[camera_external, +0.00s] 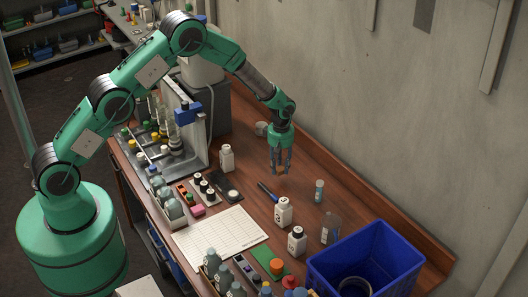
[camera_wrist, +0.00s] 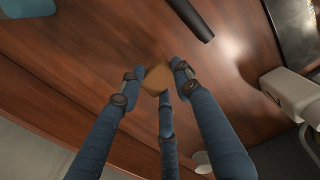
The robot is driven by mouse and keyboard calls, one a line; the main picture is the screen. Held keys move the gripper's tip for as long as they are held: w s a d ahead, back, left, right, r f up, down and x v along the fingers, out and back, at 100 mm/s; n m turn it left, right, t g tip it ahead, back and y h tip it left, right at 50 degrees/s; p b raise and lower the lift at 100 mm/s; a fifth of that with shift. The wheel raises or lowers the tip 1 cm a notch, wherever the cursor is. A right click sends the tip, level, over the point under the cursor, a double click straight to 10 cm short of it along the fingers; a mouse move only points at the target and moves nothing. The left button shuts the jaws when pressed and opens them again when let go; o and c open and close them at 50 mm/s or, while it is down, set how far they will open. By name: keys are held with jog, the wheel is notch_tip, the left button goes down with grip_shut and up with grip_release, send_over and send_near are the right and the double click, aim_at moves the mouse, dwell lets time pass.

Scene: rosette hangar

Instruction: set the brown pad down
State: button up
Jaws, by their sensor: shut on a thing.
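The brown pad (camera_wrist: 157,79) is a small tan-brown block in the wrist view, between the tips of my gripper's three blue fingers. My gripper (camera_wrist: 156,84) is shut on it. In the external view my gripper (camera_external: 280,172) points straight down over the brown wooden bench (camera_external: 335,185), near the wall side. The pad is too small and hidden by the fingers to make out there. I cannot tell for sure whether it touches the wood.
A dark pen (camera_external: 267,191) lies just in front of my gripper. White bottles (camera_external: 284,211) stand nearby, one to the left (camera_external: 227,158). A small vial (camera_external: 319,191) and a blue bin (camera_external: 365,262) are to the right. Bare wood lies around my fingers.

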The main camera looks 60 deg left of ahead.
aim_at(290, 176)
jog(key=shift+w+f, duration=0.15)
jog(key=shift+w, duration=1.25)
jog(key=shift+w+f, duration=0.15)
jog(key=shift+w, duration=1.25)
jog(key=shift+f, duration=1.75)
jog(key=shift+f, duration=0.1)
jog(key=o, duration=0.8)
jog(key=shift+c, duration=0.2)
notch_tip(290, 176, up, 12)
jog(key=shift+r, duration=0.2)
